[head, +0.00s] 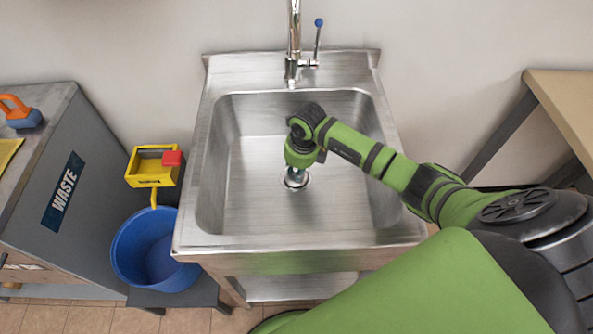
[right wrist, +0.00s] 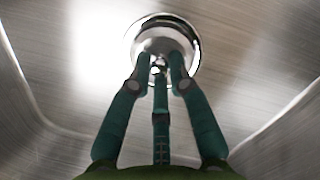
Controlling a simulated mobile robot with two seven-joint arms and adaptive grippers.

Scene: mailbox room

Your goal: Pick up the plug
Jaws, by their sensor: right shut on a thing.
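The plug is a round shiny metal piece at the drain in the sink's floor, and it shows best in the right wrist view (right wrist: 183,43). In the head view it is a small ring (head: 296,181), partly covered by my gripper. My right gripper (head: 294,172) reaches down into the sink over it. In the right wrist view its green fingers (right wrist: 161,62) are closed together on the plug's middle. Their tips hide the part that they hold. I cannot tell whether the plug is clear of the drain. My left gripper is not in view.
The steel sink (head: 190,205) has raised walls around my right gripper. A tap (head: 293,45) with a blue-tipped lever stands at its back. A blue bucket (head: 130,265), a yellow box (head: 142,181) and a grey waste cabinet (head: 95,200) stand left. A table (head: 570,95) stands right.

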